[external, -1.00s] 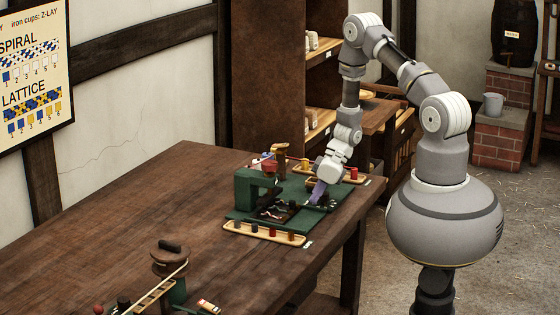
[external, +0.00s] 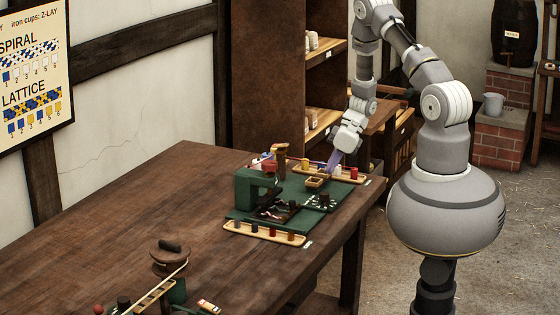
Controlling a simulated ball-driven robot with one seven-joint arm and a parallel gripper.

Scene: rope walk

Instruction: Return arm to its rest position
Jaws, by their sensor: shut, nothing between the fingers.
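My gripper (external: 334,161) is at the end of my grey and white arm in the external view. It points down and a little left, raised above the far right end of the green mat (external: 293,190). Its purple-blue fingers are shut and hold nothing. The fingers are small in the picture. A small wooden box (external: 315,181) sits just below and left of the fingertips; I cannot tell the exact gap between them.
A green machine (external: 256,187) stands on the mat. A wooden tray with several pegs (external: 264,233) lies in front, and a red cylinder (external: 354,173) stands behind. A brown reel (external: 171,258) is near left. The middle of the brown table (external: 150,205) is clear.

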